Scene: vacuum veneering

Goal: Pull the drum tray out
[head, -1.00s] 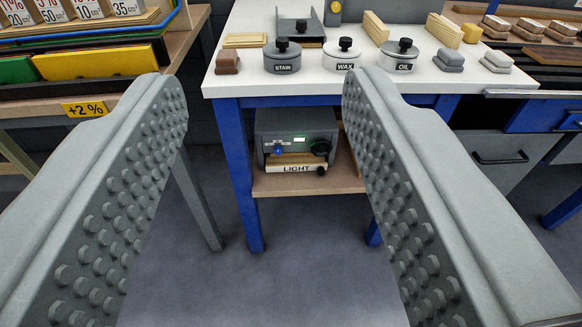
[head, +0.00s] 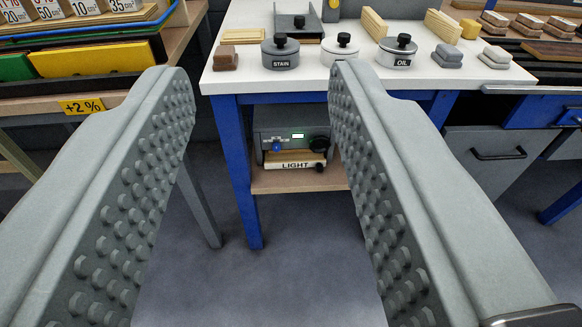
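I cannot make out anything that is clearly the drum tray. My gripper (head: 258,85) is open and empty, its two studded grey fingers wide apart in the foreground. Between and beyond the fingers, a grey unit (head: 262,142) with a small lit display sits on the shelf under the white-topped bench. A pale front marked LIGHT (head: 293,166) with a black knob is at its base. The right finger hides part of the unit's right side. A grey drawer front (head: 470,165) with a black handle is at the right, beyond the right finger.
A blue leg (head: 243,190) stands left of the shelf. A wooden table (head: 190,35) is at the left. The floor (head: 270,285) between is clear.

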